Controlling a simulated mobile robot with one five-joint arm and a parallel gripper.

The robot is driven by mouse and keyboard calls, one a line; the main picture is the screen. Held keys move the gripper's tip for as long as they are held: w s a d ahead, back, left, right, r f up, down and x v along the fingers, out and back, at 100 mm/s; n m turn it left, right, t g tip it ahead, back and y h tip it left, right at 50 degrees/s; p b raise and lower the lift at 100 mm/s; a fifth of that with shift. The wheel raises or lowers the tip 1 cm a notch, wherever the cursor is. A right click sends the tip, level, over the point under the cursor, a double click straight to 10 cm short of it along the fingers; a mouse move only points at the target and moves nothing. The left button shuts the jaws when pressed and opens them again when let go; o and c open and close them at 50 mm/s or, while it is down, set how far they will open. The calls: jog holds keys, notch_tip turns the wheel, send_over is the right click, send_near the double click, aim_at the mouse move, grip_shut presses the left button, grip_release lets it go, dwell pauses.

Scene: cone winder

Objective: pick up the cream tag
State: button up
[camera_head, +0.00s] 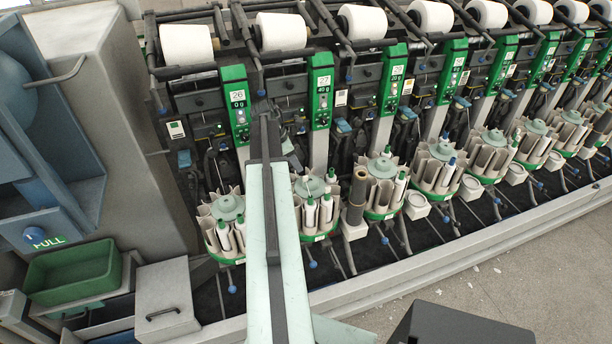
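I cannot tell for certain which thing is the cream tag. Several small pale cards sit on the dark winder units. One is a cream rectangle (340,98) right of the green panel marked 27, and another is a white card with green (176,130) at the left end. My pale green arm reaches up from the bottom middle. Its dark end, with my gripper (266,130), lies in front of the machine between panels 26 and 27. The fingers are too small and dark to tell whether they are open or hold anything. The arm hides part of the machine behind it.
A row of bobbin magazines (228,208) with white and dark bobbins runs along the front. White yarn cones (281,32) sit on top. A green bin (72,272) and a grey box (168,300) stand at left. The floor (520,285) at lower right is open.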

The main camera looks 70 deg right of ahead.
aim_at(304, 177)
jog(key=b+x, duration=0.7)
jog(key=x, duration=0.1)
jog(key=shift+w+a+f, duration=0.1)
jog(key=shift+w+a, duration=0.05)
grip_shut()
